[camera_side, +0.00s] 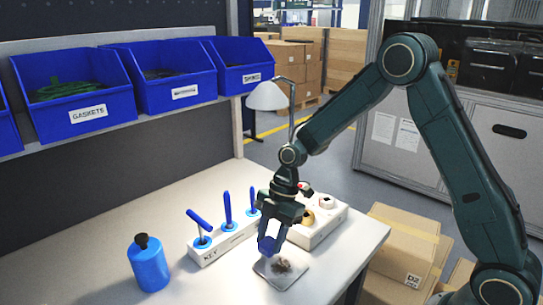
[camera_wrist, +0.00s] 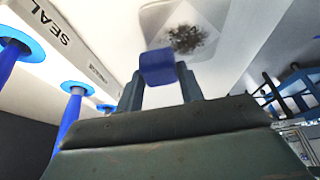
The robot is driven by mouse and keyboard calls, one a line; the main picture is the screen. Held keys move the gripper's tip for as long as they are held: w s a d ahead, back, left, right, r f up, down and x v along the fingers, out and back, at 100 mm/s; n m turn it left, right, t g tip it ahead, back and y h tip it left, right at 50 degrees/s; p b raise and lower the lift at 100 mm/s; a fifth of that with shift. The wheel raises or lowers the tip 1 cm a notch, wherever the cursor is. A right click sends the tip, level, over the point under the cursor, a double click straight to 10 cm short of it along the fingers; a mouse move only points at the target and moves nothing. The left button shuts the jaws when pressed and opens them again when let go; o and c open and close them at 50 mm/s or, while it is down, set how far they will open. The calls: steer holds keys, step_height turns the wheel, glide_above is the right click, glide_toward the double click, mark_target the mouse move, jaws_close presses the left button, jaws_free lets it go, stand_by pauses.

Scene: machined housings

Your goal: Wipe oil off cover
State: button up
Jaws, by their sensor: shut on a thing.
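The cover (camera_side: 284,282) is a pale, flat square plate lying on the bench near its front right edge. A dark, speckled oil patch (camera_side: 282,266) marks its middle. The cover also shows in the wrist view (camera_wrist: 155,20), with the patch (camera_wrist: 188,39) just beyond my fingertips. My gripper (camera_side: 271,234) points down over the far left side of the cover. It is shut on a small blue block (camera_wrist: 157,68), perhaps a wiping pad, which also shows in the side view (camera_side: 266,244). I cannot tell whether the block touches the cover.
A white rack (camera_side: 217,247) with blue-handled tools stands left of the cover. A blue bottle (camera_side: 149,266) with a dark top stands at the front left. A white tray (camera_side: 320,232) with rolls sits behind my gripper. Labelled blue bins (camera_side: 100,120) line the shelf above.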

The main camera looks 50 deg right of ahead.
steer(key=shift+f, duration=0.9)
steer(key=shift+s+f, duration=0.2)
steer(key=shift+f, duration=0.15)
steer(key=shift+s, duration=3.5)
steer(key=shift+w, duration=3.8)
steer(key=shift+s+d, duration=0.1)
steer(key=shift+d, duration=0.15)
steer(key=shift+s, duration=3.65)
steer(key=shift+w, duration=3.6)
steer(key=shift+w+r, duration=0.1)
steer(key=shift+r, duration=3.9)
